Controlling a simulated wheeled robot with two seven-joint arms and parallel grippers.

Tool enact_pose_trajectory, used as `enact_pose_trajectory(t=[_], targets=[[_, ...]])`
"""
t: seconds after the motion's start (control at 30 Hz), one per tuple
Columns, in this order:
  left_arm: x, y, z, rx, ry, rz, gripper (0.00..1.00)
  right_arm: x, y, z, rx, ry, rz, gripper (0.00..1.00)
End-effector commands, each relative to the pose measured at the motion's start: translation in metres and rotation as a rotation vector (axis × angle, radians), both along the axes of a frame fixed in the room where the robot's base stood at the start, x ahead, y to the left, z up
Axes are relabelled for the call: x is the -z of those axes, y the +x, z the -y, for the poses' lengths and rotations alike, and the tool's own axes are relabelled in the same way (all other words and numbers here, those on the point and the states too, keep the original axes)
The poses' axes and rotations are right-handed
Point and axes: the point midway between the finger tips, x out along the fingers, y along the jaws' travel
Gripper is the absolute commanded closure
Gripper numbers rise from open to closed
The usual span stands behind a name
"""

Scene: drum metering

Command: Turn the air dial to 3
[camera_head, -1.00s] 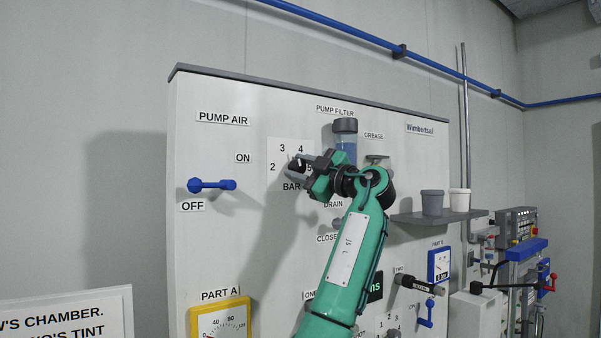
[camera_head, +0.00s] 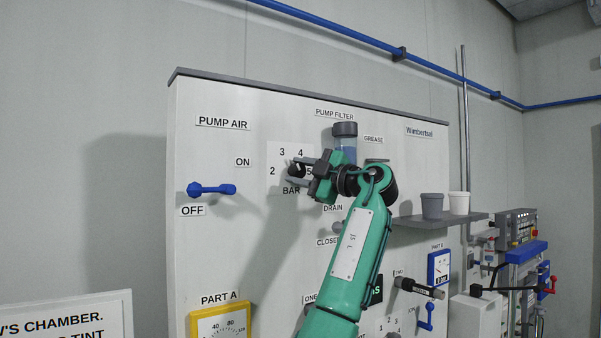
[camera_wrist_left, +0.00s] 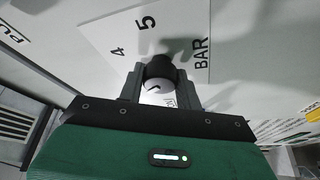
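The air dial (camera_wrist_left: 159,68) is a dark round knob with a pale end, seen in the left wrist view between my fingers. My left gripper (camera_head: 295,172) is at the plate, its two fingers on either side of the knob and apparently closed against it. It also shows in the left wrist view (camera_wrist_left: 160,88). Which number the dial points to cannot be read. My right gripper is not in view.
A blue lever (camera_head: 211,189) sits left of the dial between ON and OFF. The pump filter (camera_head: 344,142) is just to the right. A shelf (camera_head: 408,219) with two cups, a yellow-framed gauge (camera_head: 249,314) and a black-handled lever (camera_head: 418,288) are farther off.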

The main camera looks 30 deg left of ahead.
Motion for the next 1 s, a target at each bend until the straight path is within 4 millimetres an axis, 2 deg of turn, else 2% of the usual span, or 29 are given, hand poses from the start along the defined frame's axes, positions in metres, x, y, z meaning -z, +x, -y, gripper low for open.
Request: enact_pose_trajectory(t=[0.03,0.1,0.47,0.63,1.0], targets=[[-0.001,0.000,0.000,0.001,0.001,0.001,0.58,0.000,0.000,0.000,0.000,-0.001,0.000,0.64],[-0.001,0.000,0.000,0.000,0.001,0.000,0.44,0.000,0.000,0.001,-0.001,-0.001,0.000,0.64],[0.002,0.000,0.005,0.001,0.001,0.000,0.44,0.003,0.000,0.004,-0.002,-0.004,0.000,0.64],[0.010,-0.001,0.031,0.004,0.001,-0.001,0.44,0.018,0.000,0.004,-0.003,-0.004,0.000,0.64],[0.022,-0.004,0.111,0.003,0.001,0.000,0.44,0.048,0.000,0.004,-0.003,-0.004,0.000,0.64]])
